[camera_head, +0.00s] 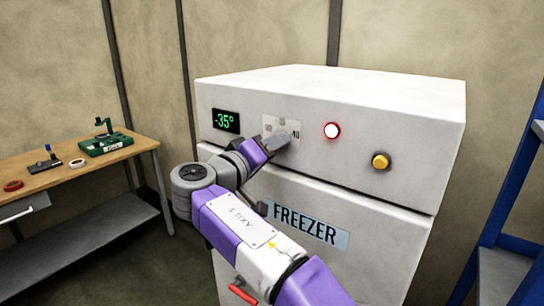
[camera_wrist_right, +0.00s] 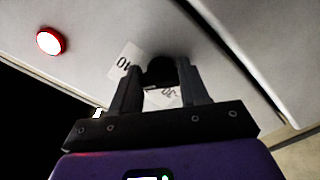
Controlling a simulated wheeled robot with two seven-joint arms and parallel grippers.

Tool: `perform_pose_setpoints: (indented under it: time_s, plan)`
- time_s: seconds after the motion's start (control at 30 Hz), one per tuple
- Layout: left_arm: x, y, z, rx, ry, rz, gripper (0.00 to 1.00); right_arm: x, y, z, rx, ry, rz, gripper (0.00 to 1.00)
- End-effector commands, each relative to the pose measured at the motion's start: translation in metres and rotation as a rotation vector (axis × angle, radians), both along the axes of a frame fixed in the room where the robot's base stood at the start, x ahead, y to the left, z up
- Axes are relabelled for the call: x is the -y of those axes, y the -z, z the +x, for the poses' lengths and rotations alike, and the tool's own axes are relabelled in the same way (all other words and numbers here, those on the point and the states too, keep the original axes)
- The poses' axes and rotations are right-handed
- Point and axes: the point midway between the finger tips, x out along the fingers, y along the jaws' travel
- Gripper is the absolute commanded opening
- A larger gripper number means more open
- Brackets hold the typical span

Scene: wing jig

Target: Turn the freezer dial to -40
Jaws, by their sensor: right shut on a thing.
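The white freezer (camera_head: 330,104) has a green display (camera_head: 226,120) reading -35°. To its right, a pale dial plate (camera_head: 271,123) carries scale marks, with 40 showing at its right side. My right gripper (camera_head: 279,141) is at the plate and covers the dial in the head view. In the right wrist view, the gripper (camera_wrist_right: 158,84) is shut on the dark dial (camera_wrist_right: 160,70), with one finger on each side. The numbers 40 and 30 show on the plate beside the fingers. The dial's pointer cannot be made out. My left gripper is not in view.
A white lamp with a red ring (camera_head: 332,130) and a yellow button (camera_head: 380,161) sit right of the dial. A workbench (camera_head: 70,165) with tools stands at the left. A blue shelf rack (camera_head: 510,190) stands at the right.

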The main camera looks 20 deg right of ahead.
Motion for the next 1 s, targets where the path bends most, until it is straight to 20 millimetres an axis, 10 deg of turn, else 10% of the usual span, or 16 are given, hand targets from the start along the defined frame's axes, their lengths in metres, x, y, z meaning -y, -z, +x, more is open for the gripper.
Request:
perform_pose_setpoints:
  time_s: [0.77, 0.8, 1.0]
  plan:
    - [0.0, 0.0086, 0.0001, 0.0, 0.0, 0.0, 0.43, 0.001, -0.0015, 0.0003, 0.085, 0.0, 0.062, 0.14]
    - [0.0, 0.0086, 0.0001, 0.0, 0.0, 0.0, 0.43, 0.001, -0.0016, 0.0002, 0.085, 0.0, 0.062, 0.49]
    - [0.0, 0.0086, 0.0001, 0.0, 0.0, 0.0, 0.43, 0.0006, -0.0007, 0.0004, 0.082, 0.0, 0.061, 0.7]
